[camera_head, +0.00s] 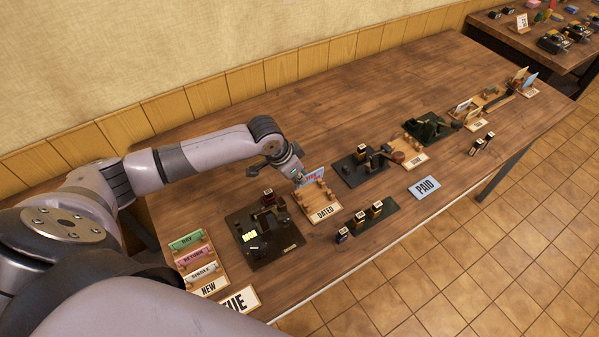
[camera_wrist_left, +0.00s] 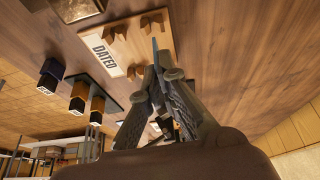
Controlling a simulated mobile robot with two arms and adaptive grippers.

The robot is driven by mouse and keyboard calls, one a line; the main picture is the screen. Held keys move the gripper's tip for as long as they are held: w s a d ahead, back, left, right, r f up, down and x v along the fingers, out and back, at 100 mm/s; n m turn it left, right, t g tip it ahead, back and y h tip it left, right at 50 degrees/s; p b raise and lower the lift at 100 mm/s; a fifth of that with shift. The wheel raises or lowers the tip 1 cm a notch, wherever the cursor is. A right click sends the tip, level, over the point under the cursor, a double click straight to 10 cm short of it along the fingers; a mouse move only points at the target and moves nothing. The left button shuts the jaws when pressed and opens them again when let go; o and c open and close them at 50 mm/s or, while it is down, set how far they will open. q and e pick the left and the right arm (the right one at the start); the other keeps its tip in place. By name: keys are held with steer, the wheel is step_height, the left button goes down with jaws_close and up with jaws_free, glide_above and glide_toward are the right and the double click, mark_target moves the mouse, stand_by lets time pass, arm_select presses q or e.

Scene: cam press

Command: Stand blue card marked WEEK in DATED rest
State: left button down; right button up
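The blue card (camera_head: 314,175) stands on edge at the back of the wooden DATED rest (camera_head: 325,211), with reddish lettering too small to read. My left gripper (camera_head: 299,178) is at the card's left side, its fingers closed together on it. In the left wrist view the fingers (camera_wrist_left: 158,72) meet around the card (camera_wrist_left: 154,48), seen nearly edge-on as a thin strip over the DATED rest (camera_wrist_left: 105,50). The rest's wooden pegs show beside it. I cannot tell whether the card's lower edge touches the rest. My right gripper is not in view.
A black stamping machine (camera_head: 268,225) stands left of the rest. The NEW rack (camera_head: 208,287) holds green, pink and white cards. A green tray with stamps (camera_head: 372,216) is in front right, with a dark press (camera_head: 360,167) behind it. The table's back is clear.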

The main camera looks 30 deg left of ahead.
mark_target(299, 188)
arm_select(q)
steer(key=shift+f+b, duration=0.65)
steer(key=shift+f, duration=1.1)
steer(key=shift+f, duration=0.15)
steer(key=c, duration=2.3)
jaws_free()
steer(key=o, duration=0.6)
steer(key=o, duration=0.5)
steer(key=shift+o, duration=0.2)
